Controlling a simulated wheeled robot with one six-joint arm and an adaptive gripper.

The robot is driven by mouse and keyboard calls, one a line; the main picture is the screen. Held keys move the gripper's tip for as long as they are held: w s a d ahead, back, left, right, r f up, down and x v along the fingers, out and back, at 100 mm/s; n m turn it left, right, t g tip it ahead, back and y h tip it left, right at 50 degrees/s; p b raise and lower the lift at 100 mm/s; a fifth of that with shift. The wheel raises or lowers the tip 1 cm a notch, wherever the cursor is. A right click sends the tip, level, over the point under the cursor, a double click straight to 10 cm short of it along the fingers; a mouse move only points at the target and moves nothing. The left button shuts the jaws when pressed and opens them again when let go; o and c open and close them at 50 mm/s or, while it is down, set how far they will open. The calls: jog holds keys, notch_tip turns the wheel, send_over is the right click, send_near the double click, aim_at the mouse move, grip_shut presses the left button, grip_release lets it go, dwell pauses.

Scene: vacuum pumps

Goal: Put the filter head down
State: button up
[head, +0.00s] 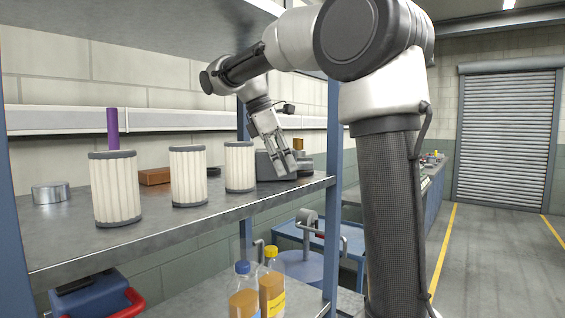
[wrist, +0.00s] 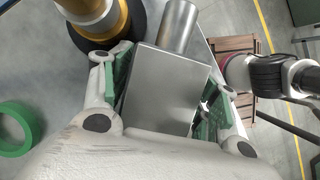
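The filter head, a grey metal block (wrist: 168,85) with a short cylinder (wrist: 178,25) at its far end, fills the space between my gripper's (wrist: 165,90) green-padded fingers in the wrist view. The pads lie along its two sides, and my gripper looks shut on it. In the head view my gripper (head: 287,168) points down at the right end of the shelf (head: 215,215). The grey block (head: 264,166) shows partly behind the fingers, at about shelf height. I cannot tell whether its underside touches the shelf.
Three white pleated filters (head: 115,190) stand along the shelf front. A dark-based brass column (wrist: 95,22) is close beside the block. A green ring (wrist: 18,128) lies to the left. A blue post (head: 333,190) bounds the shelf's right end. Bottles (head: 271,290) stand below.

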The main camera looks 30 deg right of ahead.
jog(key=shift+o, duration=0.9)
jog(key=shift+r, duration=0.1)
jog(key=w+a, duration=0.1)
jog(key=a, duration=0.2)
jog(key=w+a, duration=0.2)
jog(key=a, duration=0.2)
jog(key=w+a+r, duration=0.1)
jog(key=w+a, duration=0.1)
jog(key=a, duration=0.2)
jog(key=shift+a, duration=0.25)
jog(key=shift+c, duration=0.2)
grip_shut()
jog(key=shift+w, duration=0.1)
